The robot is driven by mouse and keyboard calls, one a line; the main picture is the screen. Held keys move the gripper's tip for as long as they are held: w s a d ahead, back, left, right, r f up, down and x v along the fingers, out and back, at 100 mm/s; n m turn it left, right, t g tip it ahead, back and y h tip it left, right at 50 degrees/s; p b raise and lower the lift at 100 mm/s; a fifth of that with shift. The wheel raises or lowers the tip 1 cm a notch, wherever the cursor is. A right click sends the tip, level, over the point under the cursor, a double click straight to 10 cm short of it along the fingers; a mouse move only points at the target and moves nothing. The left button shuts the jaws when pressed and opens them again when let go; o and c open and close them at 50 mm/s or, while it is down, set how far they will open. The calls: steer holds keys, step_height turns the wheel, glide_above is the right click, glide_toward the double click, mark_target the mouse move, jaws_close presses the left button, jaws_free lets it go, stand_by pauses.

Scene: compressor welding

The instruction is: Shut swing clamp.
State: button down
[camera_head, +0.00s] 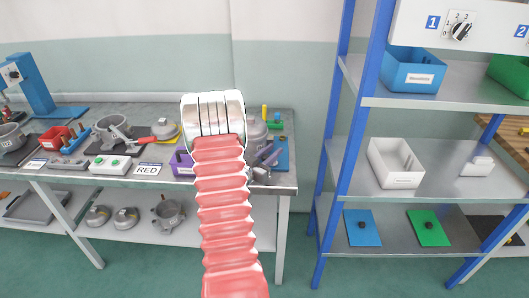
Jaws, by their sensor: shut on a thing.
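My red ribbed arm with its white joint reaches over the workbench (287,180) and hides much of its right end. Grey parts that look like my gripper (264,168) show just right of the arm, low at the bench's front right edge. The gripper is shut on a part of the swing clamp; the fingertips and the grip itself are small and partly hidden. Beside it is a fixture with a grey shell (257,131), a yellow pin (264,112) and a blue plate (282,158). The clamp's exact angle cannot be told.
A blue-post shelf (420,188) stands right; floor between is clear.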

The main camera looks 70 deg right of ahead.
steer(key=shift+r, duration=0.1)
stand_by(0.4)
steer(key=c, duration=1.5)
jaws_free()
steer(key=shift+o, duration=0.2)
steer(key=shift+w, duration=0.1)
steer(key=v, duration=1.4)
steer(key=shift+c, duration=0.5)
